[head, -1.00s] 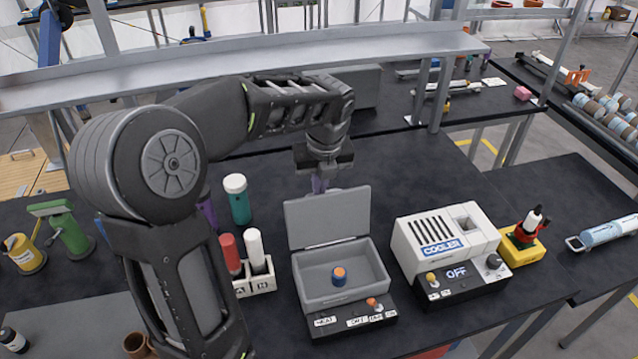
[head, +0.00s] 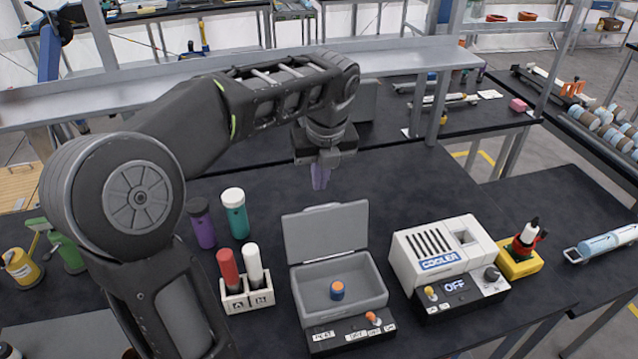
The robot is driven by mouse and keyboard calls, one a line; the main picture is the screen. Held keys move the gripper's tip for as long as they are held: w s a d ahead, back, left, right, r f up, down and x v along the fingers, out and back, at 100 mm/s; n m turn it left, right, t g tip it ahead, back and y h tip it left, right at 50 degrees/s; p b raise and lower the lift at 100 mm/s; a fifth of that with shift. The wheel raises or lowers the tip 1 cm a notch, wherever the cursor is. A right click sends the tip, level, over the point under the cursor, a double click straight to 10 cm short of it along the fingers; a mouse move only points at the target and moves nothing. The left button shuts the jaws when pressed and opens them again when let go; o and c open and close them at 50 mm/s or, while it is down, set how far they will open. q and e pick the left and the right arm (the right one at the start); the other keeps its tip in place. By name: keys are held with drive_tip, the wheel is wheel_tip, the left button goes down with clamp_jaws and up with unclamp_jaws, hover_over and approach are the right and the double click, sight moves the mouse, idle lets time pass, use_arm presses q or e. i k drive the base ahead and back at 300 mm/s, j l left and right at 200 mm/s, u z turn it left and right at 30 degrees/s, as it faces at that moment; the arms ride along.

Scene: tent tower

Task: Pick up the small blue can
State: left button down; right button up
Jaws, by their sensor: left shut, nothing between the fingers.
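The small blue can (head: 337,291) has an orange top and stands inside the open grey heater box (head: 374,288), on its floor. The box lid (head: 325,234) is raised at the back. My left gripper (head: 320,186) points down behind the lid, above the bench. Its fingers are together with nothing between them. It is apart from the can, and the raised lid stands between them in this view. My right gripper is not in view.
A white cooler (head: 412,268) reading OFF stands to the right, beside a yellow-based item (head: 520,262). Left are a rack (head: 249,300) with red and white tubes, a teal bottle (head: 236,216) and a purple bottle (head: 202,226). Bench behind the cooler is clear.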

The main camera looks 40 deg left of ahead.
sight(337, 288)
drive_tip(key=k+l, duration=0.75)
drive_tip(key=l, duration=0.25)
